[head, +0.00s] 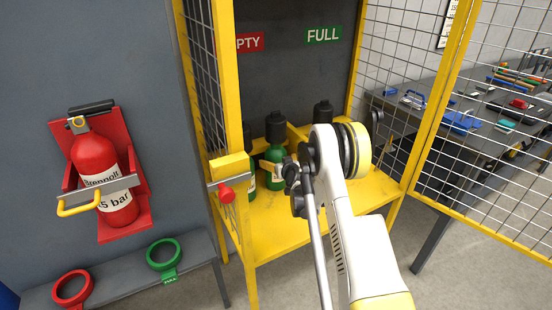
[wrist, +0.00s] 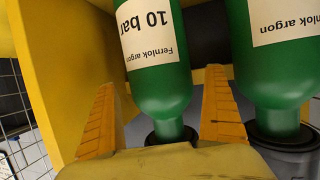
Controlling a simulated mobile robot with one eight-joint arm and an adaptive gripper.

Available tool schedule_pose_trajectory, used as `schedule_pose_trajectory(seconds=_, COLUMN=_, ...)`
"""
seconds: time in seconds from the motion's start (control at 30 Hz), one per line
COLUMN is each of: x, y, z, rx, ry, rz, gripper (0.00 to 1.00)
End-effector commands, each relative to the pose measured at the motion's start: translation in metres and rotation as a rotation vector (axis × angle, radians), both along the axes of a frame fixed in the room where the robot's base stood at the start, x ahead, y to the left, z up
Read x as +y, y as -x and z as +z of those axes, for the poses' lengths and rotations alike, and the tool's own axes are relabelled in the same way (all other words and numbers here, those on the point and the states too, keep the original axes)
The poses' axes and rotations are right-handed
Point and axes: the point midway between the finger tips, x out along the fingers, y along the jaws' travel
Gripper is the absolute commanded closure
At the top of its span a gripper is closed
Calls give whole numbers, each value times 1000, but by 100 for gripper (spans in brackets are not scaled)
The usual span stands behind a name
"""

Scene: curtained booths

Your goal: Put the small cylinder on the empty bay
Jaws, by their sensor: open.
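Green cylinders with black caps stand in the yellow cage in the head view; one (head: 274,153) is beside my arm, partly hidden. In the wrist view, a green cylinder (wrist: 165,85) labelled "Fernlok argon 10 bar" appears upside down. My gripper (wrist: 160,80) is open, with one finger on each side of this cylinder near its neck; contact is unclear. A second green cylinder (wrist: 272,75) is just right of the right finger. A red sign (head: 250,42), reading "PTY" where visible, hangs at the back left. The bay floor below it is mostly hidden.
A green FULL sign (head: 323,36) hangs at the back right. The yellow mesh door (head: 490,130) stands open at right. A red cylinder (head: 95,165) sits in a wall bracket at left. Red (head: 73,289) and green (head: 163,254) rings lie on a grey bench. A tool table (head: 480,115) stands behind.

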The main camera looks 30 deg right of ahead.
Motion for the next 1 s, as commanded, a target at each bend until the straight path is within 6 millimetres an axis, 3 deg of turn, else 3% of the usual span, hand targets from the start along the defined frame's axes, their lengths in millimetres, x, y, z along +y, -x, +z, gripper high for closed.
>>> schedule_pose_trajectory(seconds=0.2, x=8, y=48, z=22, rx=0, ry=-1, rz=-1, gripper=0)
schedule_pose_trajectory(seconds=0.4, x=12, y=75, z=30, rx=0, ry=1, rz=0, gripper=0)
schedule_pose_trajectory(seconds=1.0, x=14, y=82, z=32, rx=1, ry=0, rz=1, gripper=0)
